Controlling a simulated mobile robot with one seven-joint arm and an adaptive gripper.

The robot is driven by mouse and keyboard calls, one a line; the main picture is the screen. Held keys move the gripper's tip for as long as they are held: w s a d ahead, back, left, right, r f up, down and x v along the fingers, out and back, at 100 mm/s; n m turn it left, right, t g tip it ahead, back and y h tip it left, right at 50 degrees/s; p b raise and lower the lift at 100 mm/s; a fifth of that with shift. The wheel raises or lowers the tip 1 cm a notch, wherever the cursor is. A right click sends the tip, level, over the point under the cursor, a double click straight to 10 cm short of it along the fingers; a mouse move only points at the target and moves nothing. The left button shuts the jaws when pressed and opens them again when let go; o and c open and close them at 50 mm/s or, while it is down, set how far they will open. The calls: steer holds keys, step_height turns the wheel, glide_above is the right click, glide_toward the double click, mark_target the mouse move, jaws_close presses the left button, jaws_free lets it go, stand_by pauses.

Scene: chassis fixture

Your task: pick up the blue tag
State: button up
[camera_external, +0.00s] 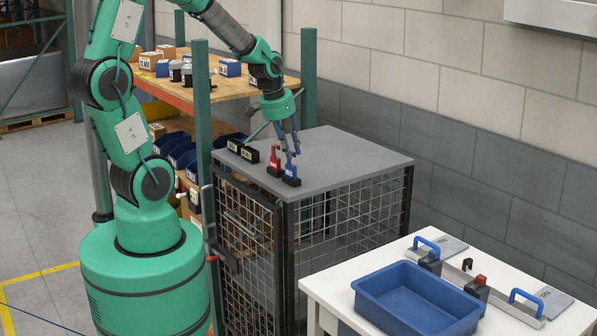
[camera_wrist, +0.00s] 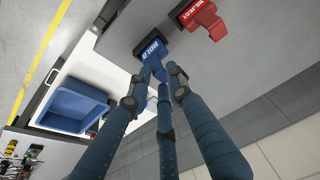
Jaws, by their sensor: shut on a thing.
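The blue tag (camera_external: 291,172) stands in a black base near the front edge of the grey cabinet top (camera_external: 340,150). In the wrist view the blue tag (camera_wrist: 151,50) reads HOLD, and its base is dark. My gripper (camera_external: 290,153) reaches down from above, with its fingers shut on the upper part of the blue tag. In the wrist view my gripper (camera_wrist: 160,80) has its dark blue fingers closed around the tag's near end, partly hiding it. I cannot tell whether the tag is clear of its base.
A red tag (camera_external: 275,155) reading REJECT stands close beside the blue one, to its left in the external view. Black blocks (camera_external: 241,149) sit farther left. A white table (camera_external: 335,283) at right bears a blue bin (camera_external: 418,300) and a fixture with blue handles. The cabinet's right side is clear.

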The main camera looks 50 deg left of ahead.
steer(key=shift+r, duration=0.1)
steer(key=shift+r, duration=0.8)
steer(key=shift+v, duration=0.9)
steer(key=s+d+r, duration=0.1)
steer(key=s+d, duration=0.1)
steer(key=s, duration=1.3)
steer(key=shift+d+r+b, duration=0.2)
steer(key=shift+r+b, duration=0.05)
steer(key=shift+b, duration=0.1)
